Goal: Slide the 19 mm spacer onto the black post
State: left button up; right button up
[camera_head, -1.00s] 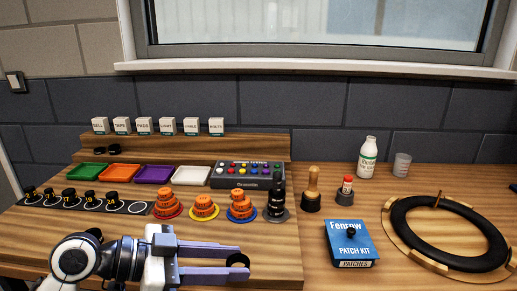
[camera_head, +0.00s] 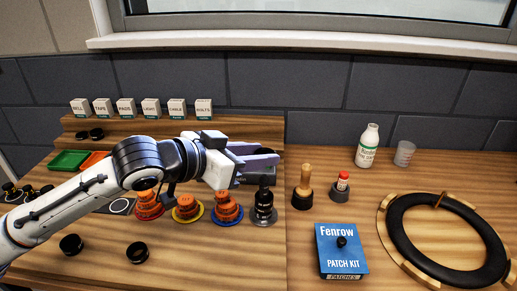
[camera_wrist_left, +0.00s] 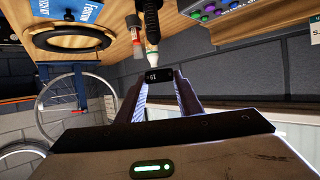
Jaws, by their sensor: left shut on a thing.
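The 19 mm spacer is a small black ring (camera_wrist_left: 158,74) marked 19 in the left wrist view. It sits between the fingertips of my left gripper (camera_wrist_left: 160,82), which is shut on it. In the head view the left gripper (camera_head: 262,160) is above the black post (camera_head: 264,205), with the spacer dark at its tips. The post stands upright on a grey round base, with dark rings around its lower part. Its top is close below the fingers; the gap and exact alignment cannot be told. My right gripper is not in view.
Orange ring stacks on red (camera_head: 149,206), yellow (camera_head: 187,208) and blue bases (camera_head: 227,208) stand left of the post. A wooden-handled tool (camera_head: 304,188) stands right of it. Two black round pieces (camera_head: 71,245) (camera_head: 137,253) lie at the front. The blue patch kit (camera_head: 341,250) is front right.

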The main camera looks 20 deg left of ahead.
aim_at(257, 199)
pick_arm(q)
jog(key=shift+f, duration=0.5)
jog(key=shift+f+b, duration=1.1)
jog(key=shift+b, duration=0.4)
jog(key=shift+f+b, duration=1.4)
jog(key=shift+f, duration=1.8)
jog(key=o, duration=1.1)
